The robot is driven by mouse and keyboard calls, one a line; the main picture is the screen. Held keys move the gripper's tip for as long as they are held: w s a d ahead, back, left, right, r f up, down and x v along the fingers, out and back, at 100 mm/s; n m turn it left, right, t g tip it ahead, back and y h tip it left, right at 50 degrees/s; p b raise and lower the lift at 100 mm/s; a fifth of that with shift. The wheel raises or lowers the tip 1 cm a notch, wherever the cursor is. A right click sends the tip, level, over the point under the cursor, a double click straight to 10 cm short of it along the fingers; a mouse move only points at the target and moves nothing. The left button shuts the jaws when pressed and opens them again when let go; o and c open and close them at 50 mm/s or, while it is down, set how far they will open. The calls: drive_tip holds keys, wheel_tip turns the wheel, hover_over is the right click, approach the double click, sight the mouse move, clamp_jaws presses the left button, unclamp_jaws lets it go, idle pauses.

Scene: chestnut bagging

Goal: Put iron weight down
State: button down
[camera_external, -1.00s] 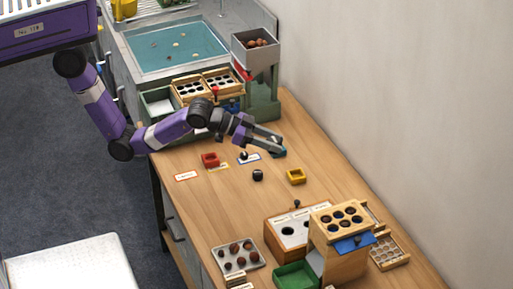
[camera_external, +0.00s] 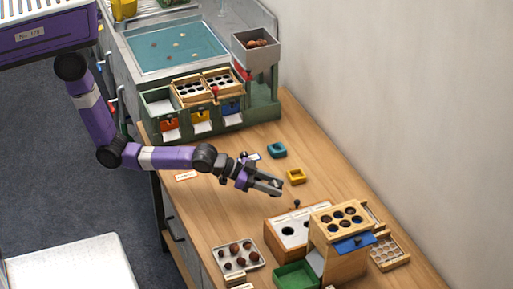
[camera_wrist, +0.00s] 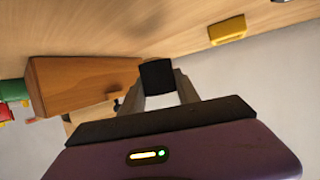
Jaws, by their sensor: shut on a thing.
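My gripper (camera_external: 276,187) is low over the wooden table, near a yellow holder. In the wrist view my gripper (camera_wrist: 158,88) is shut on a dark, block-like iron weight (camera_wrist: 157,75), which sits between the fingertips. In the external view the weight cannot be made out clearly against the dark fingers. Whether it touches the table cannot be told.
The yellow holder (camera_external: 296,176) and a teal holder (camera_external: 277,150) stand behind the gripper. A wooden box with holes (camera_external: 290,231), a chestnut tray (camera_external: 237,254) and a green bin (camera_external: 297,275) lie in front. A red-edged card (camera_external: 186,176) lies left.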

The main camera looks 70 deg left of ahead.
sight(274, 203)
drive_tip(key=shift+f, duration=2.2)
drive_tip(key=shift+b, duration=0.35)
drive_tip(key=shift+f, duration=0.2)
drive_tip(key=c, duration=0.9)
unclamp_jaws()
